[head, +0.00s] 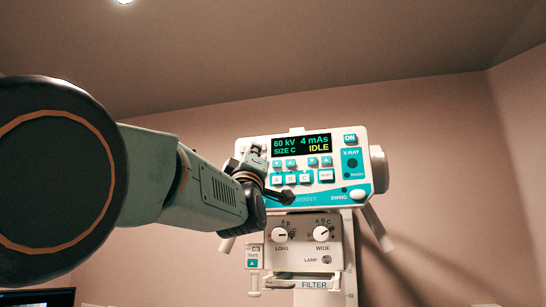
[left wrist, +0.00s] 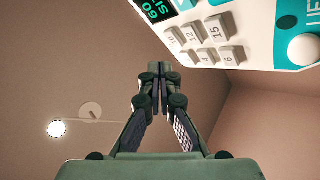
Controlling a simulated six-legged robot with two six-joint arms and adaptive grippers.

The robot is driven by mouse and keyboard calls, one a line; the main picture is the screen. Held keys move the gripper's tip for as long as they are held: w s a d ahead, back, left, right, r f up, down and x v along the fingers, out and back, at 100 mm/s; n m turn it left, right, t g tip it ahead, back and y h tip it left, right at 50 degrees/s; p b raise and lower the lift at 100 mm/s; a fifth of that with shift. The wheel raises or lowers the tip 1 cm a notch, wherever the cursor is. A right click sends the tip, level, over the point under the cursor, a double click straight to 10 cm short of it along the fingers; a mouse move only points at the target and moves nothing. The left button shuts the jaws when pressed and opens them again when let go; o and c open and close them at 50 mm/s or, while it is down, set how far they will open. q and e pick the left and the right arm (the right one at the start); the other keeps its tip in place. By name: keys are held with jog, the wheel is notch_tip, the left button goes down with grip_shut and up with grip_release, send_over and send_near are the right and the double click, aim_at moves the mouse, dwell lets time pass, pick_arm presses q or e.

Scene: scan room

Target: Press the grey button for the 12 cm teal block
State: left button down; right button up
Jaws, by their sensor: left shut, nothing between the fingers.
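In the left wrist view, small grey buttons with numbers sit on the white control panel (left wrist: 262,35); the grey button marked 12 (left wrist: 192,33) lies between those marked 10 (left wrist: 173,38) and 15 (left wrist: 216,27). My left gripper (left wrist: 159,72) is shut and empty. Its tips appear just below and left of the 10 button in that view; I cannot tell the depth between them. In the head view my left gripper (head: 257,153) is in front of the panel's left part and hides most of the keypad. I see no teal block. My right gripper is not in view.
The panel's display (head: 301,143) reads 60 kV, 4 mAs, SIZE C, IDLE. Several teal buttons sit below it, with an ON button (head: 350,138) at upper right. A lower box with LONG and WIDE knobs (head: 322,234) hangs beneath. Free air surrounds the unit's right side.

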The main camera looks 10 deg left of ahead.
pick_arm(q)
jog(key=shift+w+a+p, duration=0.1)
jog(key=shift+w+p, duration=1.3)
jog(key=shift+w, duration=0.55)
